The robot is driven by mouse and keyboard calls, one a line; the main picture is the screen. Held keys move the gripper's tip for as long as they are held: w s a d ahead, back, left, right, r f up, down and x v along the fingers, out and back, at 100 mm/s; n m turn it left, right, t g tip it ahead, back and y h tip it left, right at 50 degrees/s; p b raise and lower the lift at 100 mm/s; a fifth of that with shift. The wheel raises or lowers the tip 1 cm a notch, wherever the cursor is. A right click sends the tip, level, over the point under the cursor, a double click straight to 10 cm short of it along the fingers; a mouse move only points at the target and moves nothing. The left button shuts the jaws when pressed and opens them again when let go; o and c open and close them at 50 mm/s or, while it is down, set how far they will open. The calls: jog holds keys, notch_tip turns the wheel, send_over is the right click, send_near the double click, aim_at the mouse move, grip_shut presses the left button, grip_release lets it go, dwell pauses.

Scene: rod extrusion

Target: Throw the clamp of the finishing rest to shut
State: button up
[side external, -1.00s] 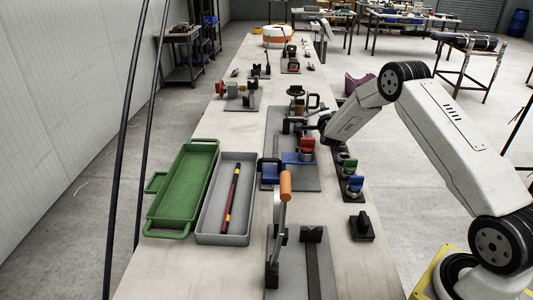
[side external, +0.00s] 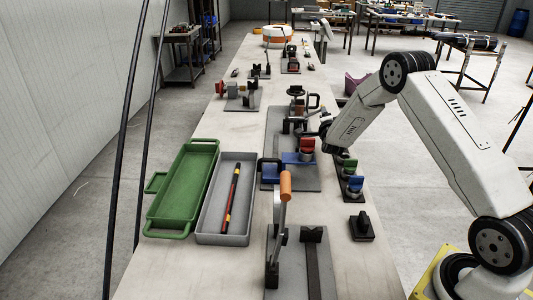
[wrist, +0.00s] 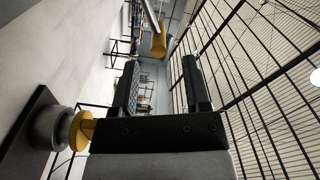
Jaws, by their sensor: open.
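A toggle clamp with an orange handle (side external: 285,187) stands at the near end of the bench, its handle upright on a grey lever. Beside it a dark V-shaped rest (side external: 313,236) sits on the same plate. I cannot tell from any label whether this is the finishing rest. My gripper (side external: 325,127) is at mid-bench, well beyond this clamp, and is partly hidden by my wrist. In the wrist view my gripper (wrist: 162,85) is open, with nothing between its fingers.
A green tray (side external: 150,222) and a grey tray (side external: 208,238) holding a dark banded rod (side external: 231,200) lie on the left. Blue and red fixtures (side external: 307,146) stand close to my gripper. A small black block (side external: 362,226) sits at right.

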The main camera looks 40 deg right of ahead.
jog(key=shift+v, duration=1.8)
jog(key=shift+a+r, duration=0.1)
jog(key=shift+a, duration=0.05)
jog(key=s+a+r+n+g+y, duration=0.25)
jog(key=a+r+y, duration=0.3)
jog(key=a, duration=0.55)
jog(key=s+a+r+n+g+y, duration=0.1)
jog(key=s+a+r+n+y, duration=0.4)
jog(key=a, duration=0.6)
jog(key=s+a+f+n+g, duration=0.2)
jog(key=s+f+n, duration=0.1)
jog(key=s+n, duration=0.2)
jog(key=s+a+f+n+g+y, duration=0.1)
jog(key=s+a+f+n+g, duration=0.1)
jog(key=s+f+n, duration=0.2)
jog(key=s+a+f+n+g+y, duration=0.1)
jog(key=s+a+f+n+g, duration=0.1)
jog(key=s+n, duration=0.4)
jog(key=shift+s+f+n+g, duration=0.35)
jog(key=shift+s+f, duration=0.35)
jog(key=shift+s, duration=1.2)
